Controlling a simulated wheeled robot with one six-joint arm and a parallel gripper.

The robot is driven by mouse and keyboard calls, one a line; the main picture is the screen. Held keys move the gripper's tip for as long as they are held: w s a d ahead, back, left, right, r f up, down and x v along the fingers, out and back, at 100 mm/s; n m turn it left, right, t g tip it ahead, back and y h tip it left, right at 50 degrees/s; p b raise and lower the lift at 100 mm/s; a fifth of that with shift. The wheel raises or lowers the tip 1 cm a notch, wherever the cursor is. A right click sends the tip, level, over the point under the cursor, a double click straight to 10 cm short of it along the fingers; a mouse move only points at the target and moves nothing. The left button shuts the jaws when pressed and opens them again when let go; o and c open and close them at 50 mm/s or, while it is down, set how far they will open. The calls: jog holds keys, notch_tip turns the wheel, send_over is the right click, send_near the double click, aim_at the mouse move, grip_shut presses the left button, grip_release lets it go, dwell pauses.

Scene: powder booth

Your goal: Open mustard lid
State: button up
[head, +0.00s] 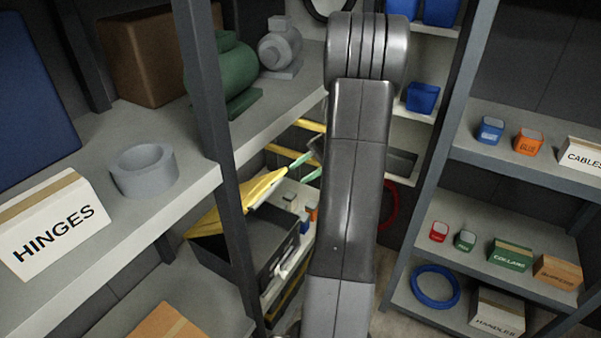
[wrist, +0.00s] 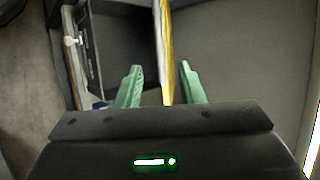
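The mustard lid (head: 262,186) stands raised and tilted on a dark box (head: 262,244), left of my arm in the head view. In the wrist view the lid (wrist: 166,45) shows edge-on as a narrow mustard strip, with the dark box interior (wrist: 122,48) to its left. My gripper (head: 303,168) has green fingers, which point toward the lid's upper edge. In the wrist view my gripper (wrist: 158,68) is open, with the lid's edge between its fingers. A gap shows on each side, so neither finger appears to touch it. My arm hides part of the area behind.
A grey shelf post (head: 215,140) stands close left of the box. Shelves hold a HINGES box (head: 50,225), a grey ring (head: 143,170) and a green pump-like part (head: 226,75). The right rack holds small boxes and a blue ring (head: 435,287).

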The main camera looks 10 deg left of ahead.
jog(key=shift+c, duration=0.8)
jog(key=s+f+m+y, duration=0.1)
jog(key=f+m, duration=0.1)
jog(key=s+d+f+m+y+b, duration=0.1)
jog(key=f+m, duration=0.1)
jog(key=s+d+f+m+b, duration=0.1)
jog(key=f, duration=0.1)
jog(key=shift+s+m+t+y, duration=0.25)
jog(key=shift+m+t+y, duration=0.15)
grip_shut()
jog(key=s+d+f+m+t+y+b, duration=0.35)
jog(key=f+m+t, duration=0.3)
jog(key=m, duration=0.75)
jog(key=w+a+r+p, duration=0.1)
jog(key=a, duration=0.5)
jog(key=w+a+r+p, duration=0.1)
jog(key=w+a, duration=0.1)
jog(key=a, duration=0.4)
jog(key=shift+w+r+p, duration=0.3)
jog(key=shift+r, duration=0.05)
jog(key=shift+a+r, duration=0.1)
